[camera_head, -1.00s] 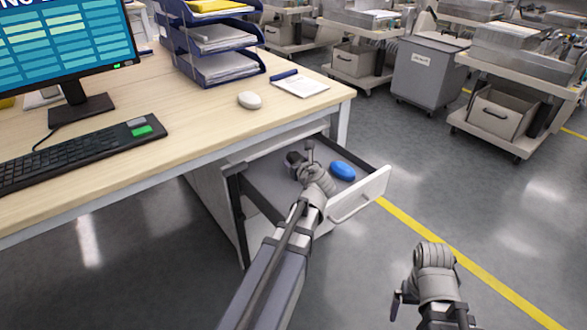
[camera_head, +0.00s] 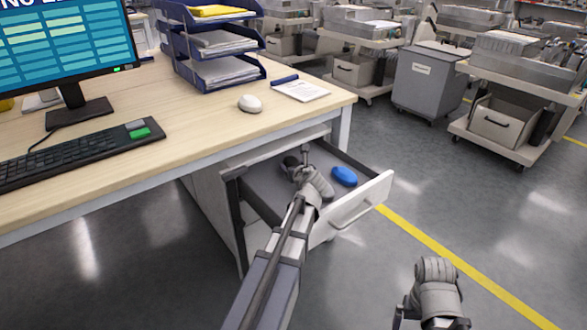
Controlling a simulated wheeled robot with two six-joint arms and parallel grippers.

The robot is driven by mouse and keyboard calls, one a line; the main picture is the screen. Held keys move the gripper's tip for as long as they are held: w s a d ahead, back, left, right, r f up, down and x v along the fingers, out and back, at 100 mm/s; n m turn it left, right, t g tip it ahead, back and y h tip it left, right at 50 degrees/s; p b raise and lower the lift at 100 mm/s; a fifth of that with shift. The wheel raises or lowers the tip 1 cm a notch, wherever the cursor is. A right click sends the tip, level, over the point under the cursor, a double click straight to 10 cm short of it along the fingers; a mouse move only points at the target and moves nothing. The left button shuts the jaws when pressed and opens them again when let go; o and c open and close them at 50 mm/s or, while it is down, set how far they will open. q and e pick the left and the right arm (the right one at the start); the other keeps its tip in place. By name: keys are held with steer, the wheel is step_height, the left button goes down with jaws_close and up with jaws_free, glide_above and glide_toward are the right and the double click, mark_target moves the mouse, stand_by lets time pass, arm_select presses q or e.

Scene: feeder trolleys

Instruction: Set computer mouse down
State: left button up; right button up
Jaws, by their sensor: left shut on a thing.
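My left gripper (camera_head: 303,160) reaches into the open drawer (camera_head: 357,216) below the desk's right end. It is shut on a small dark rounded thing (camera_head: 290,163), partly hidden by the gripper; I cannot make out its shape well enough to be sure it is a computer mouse. A blue rounded thing (camera_head: 344,176) lies on the drawer floor, right of the gripper and apart from it. A white computer mouse (camera_head: 250,103) lies on the desk top, away from both grippers. My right gripper (camera_head: 402,312) is low at the bottom right, its jaws not clear.
The desk (camera_head: 200,125) bears a monitor (camera_head: 65,45), a keyboard (camera_head: 75,155), blue paper trays (camera_head: 218,50) and a notepad (camera_head: 300,90). The drawer's walls and front surround my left gripper. Trolleys (camera_head: 520,90) and a grey bin (camera_head: 425,80) stand behind, with clear floor at right.

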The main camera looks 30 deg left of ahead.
arm_select(q)
steer(key=shift+f, duration=0.2)
steer(key=o, duration=1.4)
steer(key=shift+c, duration=0.2)
steer(key=shift+r, duration=0.1)
steer(key=shift+r, duration=0.2)
steer(key=p+v, duration=0.4)
steer(key=v, duration=0.6)
steer(key=shift+s+d+r, duration=0.1)
steer(key=shift+s+d, duration=0.05)
steer(key=shift+s, duration=0.05)
steer(key=shift+p+v, duration=0.35)
steer(key=shift+v, duration=0.4)
